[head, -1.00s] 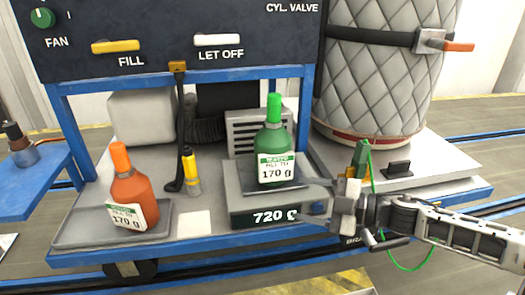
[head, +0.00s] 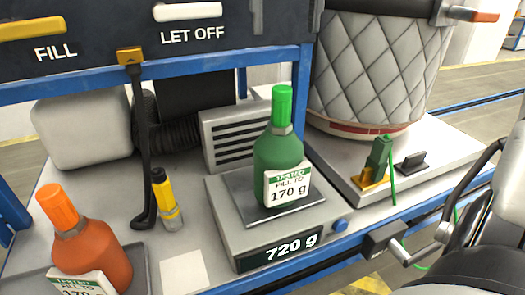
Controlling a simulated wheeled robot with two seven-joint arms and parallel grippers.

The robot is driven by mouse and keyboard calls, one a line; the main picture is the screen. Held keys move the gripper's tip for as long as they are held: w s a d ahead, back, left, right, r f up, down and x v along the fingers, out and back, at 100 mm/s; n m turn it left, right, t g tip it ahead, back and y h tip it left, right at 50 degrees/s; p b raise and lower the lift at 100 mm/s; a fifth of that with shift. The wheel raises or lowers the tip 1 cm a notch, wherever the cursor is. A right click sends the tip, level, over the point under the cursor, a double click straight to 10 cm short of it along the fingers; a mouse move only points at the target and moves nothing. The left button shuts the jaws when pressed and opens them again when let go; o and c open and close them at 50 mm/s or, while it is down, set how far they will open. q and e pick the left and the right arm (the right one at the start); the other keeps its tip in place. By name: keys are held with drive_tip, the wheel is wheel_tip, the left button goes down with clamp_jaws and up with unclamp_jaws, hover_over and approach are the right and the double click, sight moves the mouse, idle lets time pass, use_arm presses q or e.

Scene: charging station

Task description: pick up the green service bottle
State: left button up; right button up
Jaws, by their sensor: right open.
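The green service bottle (head: 278,160) stands upright on the scale (head: 245,225), whose display reads 720 g. It has a bright green cap and a white label reading "TESTED FILL TO 170 g". My right gripper (head: 472,190) is at the right edge, close to the camera and partly cut off by the frame. It is open and well apart from the bottle, to its right. No hand is on the bottle. My left gripper is out of view.
An orange bottle (head: 90,250) stands in a tray at the lower left. A yellow-and-black tube (head: 165,198) stands between the bottles. A quilted cylinder (head: 372,70) and a green-yellow fitting (head: 378,160) are at right. The blue frame bar (head: 200,65) crosses above the shelf.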

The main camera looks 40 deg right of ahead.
drive_tip(key=b, duration=0.1)
approach(280, 110)
drive_tip(key=f, duration=0.2)
drive_tip(key=d+f, duration=0.1)
drive_tip(key=f, duration=0.2)
drive_tip(key=shift+s+d+f, duration=0.1)
drive_tip(key=shift+d+f, duration=0.15)
drive_tip(key=shift+f, duration=0.05)
drive_tip(key=shift+w+a+f, duration=0.1)
drive_tip(key=shift+w+f, duration=0.05)
drive_tip(key=shift+f, duration=0.75)
drive_tip(key=shift+w+a+f, duration=0.1)
drive_tip(key=shift+w+f, duration=0.1)
drive_tip(key=shift+f, duration=0.65)
drive_tip(key=shift+w+f, duration=0.15)
drive_tip(key=shift+f, duration=0.75)
drive_tip(key=shift+r, duration=0.1)
clamp_jaws()
